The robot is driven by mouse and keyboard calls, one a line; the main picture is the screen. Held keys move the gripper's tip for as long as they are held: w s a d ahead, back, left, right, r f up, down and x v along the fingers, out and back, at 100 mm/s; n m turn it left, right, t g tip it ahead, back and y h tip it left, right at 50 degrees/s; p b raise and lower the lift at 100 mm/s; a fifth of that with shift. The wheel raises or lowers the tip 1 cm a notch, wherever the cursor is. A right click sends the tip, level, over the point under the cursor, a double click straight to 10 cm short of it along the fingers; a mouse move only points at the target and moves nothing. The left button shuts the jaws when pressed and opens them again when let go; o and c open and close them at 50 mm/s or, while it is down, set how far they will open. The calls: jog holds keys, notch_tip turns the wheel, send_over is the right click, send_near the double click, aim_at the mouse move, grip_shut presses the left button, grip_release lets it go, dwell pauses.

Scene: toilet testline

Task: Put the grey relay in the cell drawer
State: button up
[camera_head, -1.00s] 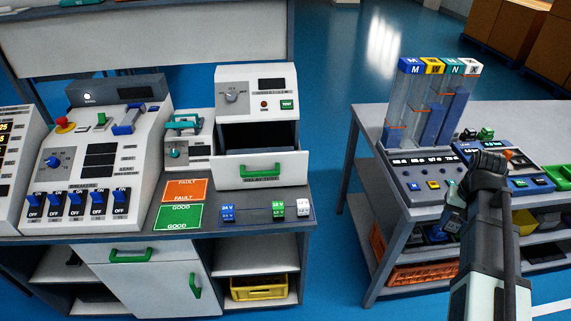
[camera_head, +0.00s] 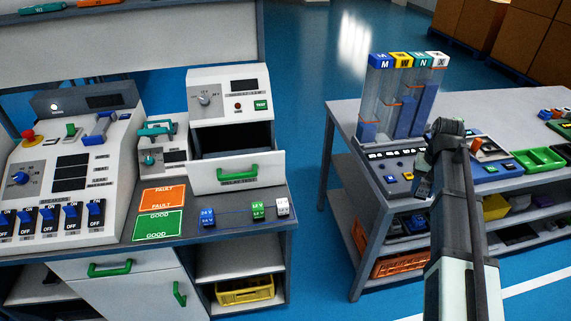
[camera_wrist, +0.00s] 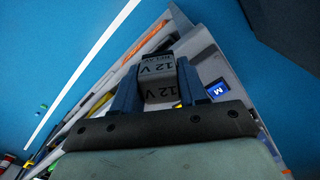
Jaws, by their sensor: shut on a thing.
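A grey relay marked "12 V" (camera_wrist: 158,68) is between the two fingers of my gripper (camera_wrist: 157,88) in the wrist view. My gripper is shut on it. In the head view my gripper (camera_head: 424,184) is above the front of the right-hand table, and the relay cannot be made out there. The cell drawer (camera_head: 210,178), white with a green handle, is pulled open under the tester on the left bench. Its dark inside shows only in part. My gripper is well to the right of it.
A blue relay (camera_head: 208,217), a green relay (camera_head: 257,211) and a white relay (camera_head: 282,206) stand on the left bench's front edge. Clear tubes (camera_head: 400,100) rise behind my gripper. A floor gap separates the bench from the right table (camera_head: 480,92).

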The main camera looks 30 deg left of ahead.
jog(key=s+a+r+n, duration=0.1)
jog(key=a+n, duration=0.1)
jog(key=a, duration=1.3)
jog(key=s+a+r+n, duration=0.1)
jog(key=a+r, duration=0.1)
jog(key=a, duration=1.3)
jog(key=s+a+r+n, duration=0.1)
jog(key=s+a, duration=0.4)
jog(key=a, duration=0.4)
jog(key=s+a+n, duration=0.1)
jog(key=s+a, duration=0.4)
jog(key=a, duration=0.5)
jog(key=s+a+r+n, duration=0.1)
jog(key=s+a, duration=0.4)
jog(key=a, duration=0.4)
jog(key=shift+s+a+f, duration=0.1)
jog(key=shift+a+f, duration=0.05)
jog(key=shift+f, duration=4.4)
jog(key=shift+f, duration=0.1)
jog(key=o, duration=1.1)
